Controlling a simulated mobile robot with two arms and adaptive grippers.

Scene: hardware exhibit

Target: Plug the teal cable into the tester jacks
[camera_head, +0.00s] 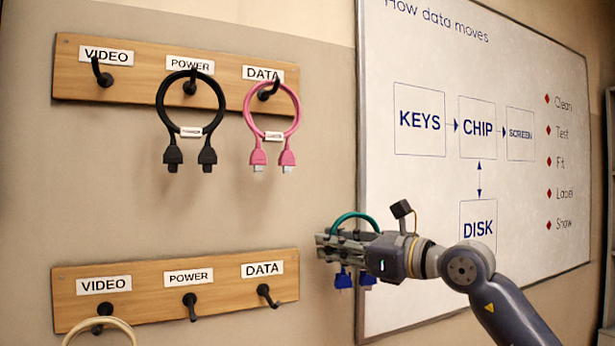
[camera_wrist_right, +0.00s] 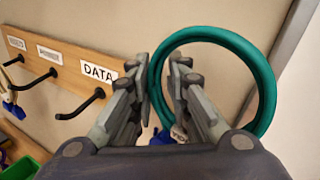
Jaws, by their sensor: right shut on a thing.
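The teal cable (camera_head: 355,216) is a loop with blue plugs (camera_head: 344,279) hanging below it. My right gripper (camera_head: 325,247) is shut on the teal cable, in the air just right of the lower hook board. In the right wrist view the teal cable (camera_wrist_right: 266,85) is a large ring passing between the fingers of my right gripper (camera_wrist_right: 163,85). A blue plug (camera_wrist_right: 161,137) shows behind the fingers there. The tester jacks are not in view. My left gripper is not in view.
The upper board (camera_head: 135,83) holds a black cable (camera_head: 162,100) and a pink cable (camera_head: 296,112). The lower board (camera_head: 150,278) has an off-white cable (camera_head: 121,326) under VIDEO; its POWER hook (camera_head: 190,302) and DATA hook (camera_head: 265,292) are bare. A whiteboard (camera_head: 430,190) stands behind my right arm.

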